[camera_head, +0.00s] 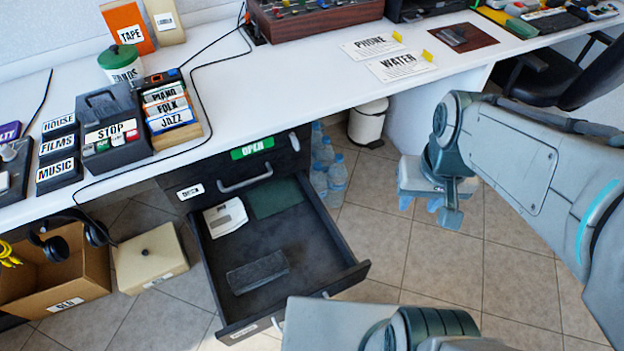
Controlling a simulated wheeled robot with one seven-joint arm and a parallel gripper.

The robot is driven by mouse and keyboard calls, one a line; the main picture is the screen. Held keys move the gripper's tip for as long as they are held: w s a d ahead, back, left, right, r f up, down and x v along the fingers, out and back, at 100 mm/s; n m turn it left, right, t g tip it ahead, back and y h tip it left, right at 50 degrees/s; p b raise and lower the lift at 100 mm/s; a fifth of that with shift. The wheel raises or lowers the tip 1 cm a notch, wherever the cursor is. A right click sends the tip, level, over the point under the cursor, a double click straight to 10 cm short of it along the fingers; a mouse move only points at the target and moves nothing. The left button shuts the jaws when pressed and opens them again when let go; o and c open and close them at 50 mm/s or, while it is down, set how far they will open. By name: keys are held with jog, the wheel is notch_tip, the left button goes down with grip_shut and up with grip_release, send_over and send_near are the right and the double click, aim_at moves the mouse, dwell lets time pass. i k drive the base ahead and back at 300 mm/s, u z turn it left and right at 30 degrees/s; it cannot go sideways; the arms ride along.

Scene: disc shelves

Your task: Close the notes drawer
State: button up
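A dark drawer (353,272) is pulled far out of the black cabinet (290,150) under the desk. Its front faces the bottom of the picture and carries a small label (243,331) too small to read, so I cannot confirm it is the notes drawer. Ends of a pale handle show at that front. Inside lie a white paper or envelope (225,217), a dark green sheet (274,198) and a dark block (258,271). My gripper (421,204) hangs right of the drawer, apart from it. It looks open and empty.
A shut drawer with a handle (245,179) and a green label (252,147) sits above. Water bottles (337,178) and a white bin (368,122) stand right of the cabinet. A cardboard box (85,262) and beige box (149,258) stand left. Floor beneath my gripper is clear.

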aim_at(322, 263)
jog(key=k, duration=0.5)
jog(key=z, duration=1.75)
jog(key=i, duration=0.75)
jog(key=u, duration=3.45)
